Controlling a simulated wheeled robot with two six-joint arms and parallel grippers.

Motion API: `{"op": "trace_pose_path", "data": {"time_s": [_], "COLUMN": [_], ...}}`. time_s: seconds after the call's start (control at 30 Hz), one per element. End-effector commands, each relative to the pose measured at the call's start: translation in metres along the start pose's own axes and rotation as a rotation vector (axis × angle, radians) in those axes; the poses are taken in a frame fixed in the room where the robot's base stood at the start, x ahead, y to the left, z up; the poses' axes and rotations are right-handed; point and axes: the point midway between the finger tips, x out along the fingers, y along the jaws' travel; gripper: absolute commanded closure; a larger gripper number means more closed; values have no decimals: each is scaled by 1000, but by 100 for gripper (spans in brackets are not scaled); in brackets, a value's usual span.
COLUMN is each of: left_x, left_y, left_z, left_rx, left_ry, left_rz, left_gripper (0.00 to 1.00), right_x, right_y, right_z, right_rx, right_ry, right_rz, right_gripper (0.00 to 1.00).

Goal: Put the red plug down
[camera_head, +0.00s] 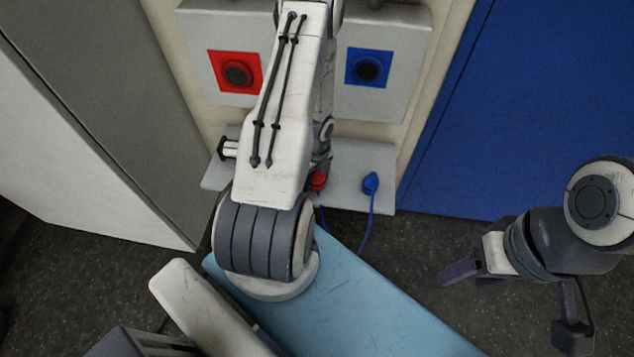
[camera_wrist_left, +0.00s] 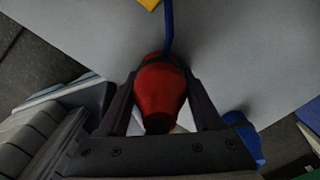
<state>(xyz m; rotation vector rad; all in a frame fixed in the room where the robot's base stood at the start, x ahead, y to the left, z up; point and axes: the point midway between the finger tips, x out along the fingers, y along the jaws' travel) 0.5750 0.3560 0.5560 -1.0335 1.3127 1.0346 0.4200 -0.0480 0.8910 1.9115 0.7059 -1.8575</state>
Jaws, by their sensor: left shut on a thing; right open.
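The red plug (camera_head: 318,181) shows at the grey shelf under the wall panel, partly hidden by my left arm. In the left wrist view the red plug (camera_wrist_left: 160,92) sits between the two dark fingers of my left gripper (camera_wrist_left: 163,100), which is shut on it. A blue cable runs from its far end. I cannot tell whether the plug touches the shelf. My right gripper (camera_head: 460,269) is open and empty at the right, over the dark floor.
The grey shelf (camera_head: 345,190) also carries a blue plug (camera_head: 371,183) with a blue cable, right of the red one. Above are a red-framed socket (camera_head: 236,72) and a blue-framed socket (camera_head: 368,68). A light-blue surface (camera_head: 370,300) lies in front. A blue wall (camera_head: 540,100) stands right.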

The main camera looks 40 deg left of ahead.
Motion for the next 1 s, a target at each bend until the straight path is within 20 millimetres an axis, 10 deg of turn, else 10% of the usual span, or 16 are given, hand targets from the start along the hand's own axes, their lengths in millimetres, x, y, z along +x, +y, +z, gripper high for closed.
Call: {"op": "trace_pose_path", "data": {"time_s": [0.17,0.2,0.27,0.67,1.0], "left_x": [0,0,0,-4,-52], "left_y": [0,0,0,0,0], "left_z": [0,0,0,0,0], "left_rx": [-1,-1,-1,0,1], "left_ry": [0,0,0,0,0], "left_rz": [-1,0,0,-1,-1], "left_gripper": [100,30,7,4,4], "right_x": [0,0,0,-4,-52], "right_y": [0,0,0,0,-4], "right_z": [0,0,0,0,-3], "right_rx": [0,0,0,0,0], "right_ry": [1,1,1,0,1], "right_rz": [0,0,0,0,0], "right_gripper": [43,43,43,43,43]}}
